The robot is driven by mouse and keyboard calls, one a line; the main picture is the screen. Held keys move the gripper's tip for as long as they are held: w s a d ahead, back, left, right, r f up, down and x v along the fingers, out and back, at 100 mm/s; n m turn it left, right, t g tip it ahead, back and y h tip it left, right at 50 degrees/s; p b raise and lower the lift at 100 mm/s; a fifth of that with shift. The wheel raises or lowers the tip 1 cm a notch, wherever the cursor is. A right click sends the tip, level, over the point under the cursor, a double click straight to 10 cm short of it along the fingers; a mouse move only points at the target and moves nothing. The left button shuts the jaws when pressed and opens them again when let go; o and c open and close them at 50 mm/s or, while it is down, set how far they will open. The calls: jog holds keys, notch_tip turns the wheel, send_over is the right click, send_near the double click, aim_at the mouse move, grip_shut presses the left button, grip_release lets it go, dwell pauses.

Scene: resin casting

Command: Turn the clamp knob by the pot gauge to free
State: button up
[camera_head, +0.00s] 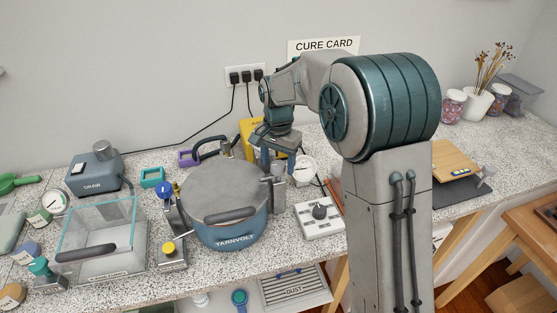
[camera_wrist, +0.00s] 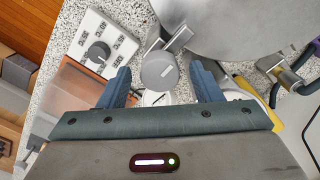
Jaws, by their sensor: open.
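The clamp knob (camera_wrist: 160,72) is a grey round cap with a pale line mark at the pot's edge. In the wrist view it lies between the fingertips of my gripper (camera_wrist: 160,76), with visible gaps on both sides. My gripper (camera_head: 275,158) is open, pointing down over the right side of the pot in the head view. The pot (camera_head: 225,190) has a grey lid and a blue body marked TARNVOLT. The pot gauge (camera_head: 304,169) is a white dial right of the gripper; in the wrist view it is mostly hidden behind the knob. I cannot tell the height gap to the knob.
A white selector box (camera_head: 320,215) with a dark dial stands right of the pot. A yellow box (camera_head: 250,133) is behind my gripper. The pot's lid handle (camera_head: 230,215) faces the front.

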jog(key=shift+c, duration=0.3)
jog(key=c, duration=0.9)
jog(key=shift+c, duration=0.2)
jog(key=shift+n, duration=0.4)
jog(key=n, duration=0.3)
jog(key=shift+n+b, duration=0.35)
jog(key=shift+n, duration=0.05)
jog(key=n, duration=1.3)
jog(key=shift+w, duration=0.1)
jog(key=shift+n, duration=0.3)
